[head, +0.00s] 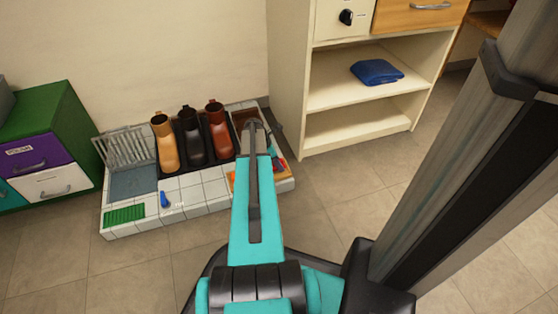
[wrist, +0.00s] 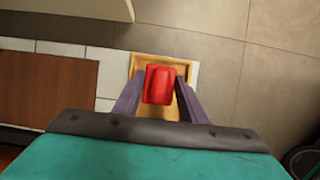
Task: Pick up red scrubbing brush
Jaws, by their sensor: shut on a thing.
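The red scrubbing brush (wrist: 159,80) shows in the wrist view as a red block between the two fingers. My gripper (wrist: 159,90) is shut on it, one finger on each side. An orange-yellow tray (wrist: 145,60) lies behind the brush in this view, and I cannot tell if the brush still touches it. In the head view my teal arm covers most of the gripper and brush; the orange tray (head: 287,178) shows partly at the right end of the tiled platform.
The white-tiled platform (head: 185,207) holds several boots (head: 218,140), a rack (head: 128,148), a green mat (head: 125,214) and a small blue item (head: 164,199). Cream shelving (head: 290,85) stands close behind on the right. A green cabinet (head: 62,108) is left. Floor is clear in front.

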